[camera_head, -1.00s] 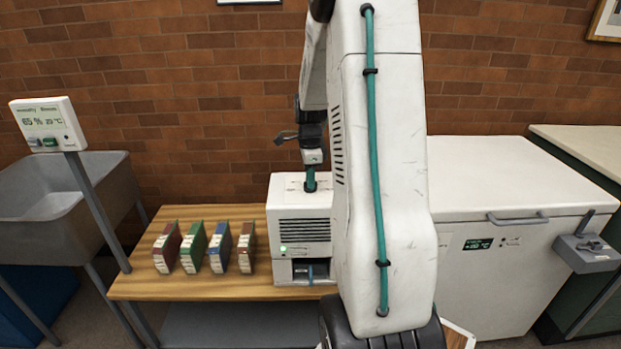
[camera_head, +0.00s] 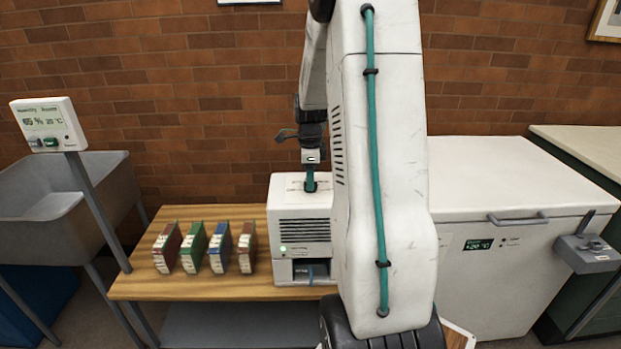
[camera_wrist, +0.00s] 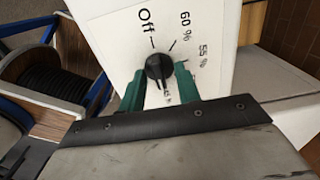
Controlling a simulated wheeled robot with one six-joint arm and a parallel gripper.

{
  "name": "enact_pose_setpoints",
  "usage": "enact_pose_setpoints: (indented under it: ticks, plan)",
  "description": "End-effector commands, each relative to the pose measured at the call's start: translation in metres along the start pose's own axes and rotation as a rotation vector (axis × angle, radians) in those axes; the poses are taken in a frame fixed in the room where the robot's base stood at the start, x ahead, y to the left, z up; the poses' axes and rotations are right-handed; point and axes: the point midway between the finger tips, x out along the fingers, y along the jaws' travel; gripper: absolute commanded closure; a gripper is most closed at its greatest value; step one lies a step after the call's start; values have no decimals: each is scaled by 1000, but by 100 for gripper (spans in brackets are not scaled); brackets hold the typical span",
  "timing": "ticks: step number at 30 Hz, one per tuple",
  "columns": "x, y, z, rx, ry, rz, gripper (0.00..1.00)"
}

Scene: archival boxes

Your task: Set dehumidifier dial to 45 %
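The white dehumidifier (camera_head: 300,212) stands at the right end of the wooden bench, with a green light on its front. My gripper (camera_head: 310,187) points down at its top face. In the wrist view the black dial (camera_wrist: 158,67) sits between the teal fingers of my gripper (camera_wrist: 160,74), which appear closed against its sides. The printed marks "Off", "60 %" and "55 %" are readable around the dial. A smaller label between the fingers is partly hidden and hard to read. I cannot tell for certain which mark the dial points to.
Several coloured archival boxes (camera_head: 205,247) stand on the bench (camera_head: 200,287) left of the dehumidifier. A humidity display (camera_head: 47,124) stands before a grey sink (camera_head: 70,195). A white chest freezer (camera_head: 510,190) is at right. My arm hides part of the dehumidifier's right side.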

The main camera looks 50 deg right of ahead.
Motion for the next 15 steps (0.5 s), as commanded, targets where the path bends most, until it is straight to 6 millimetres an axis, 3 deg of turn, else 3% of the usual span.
enact_pose_setpoints:
  ticks: [8, 15]
  plan:
    - [-4, 0, 0, 0, 1, 2, 67]
    - [-43, 0, 0, -1, 0, -1, 67]
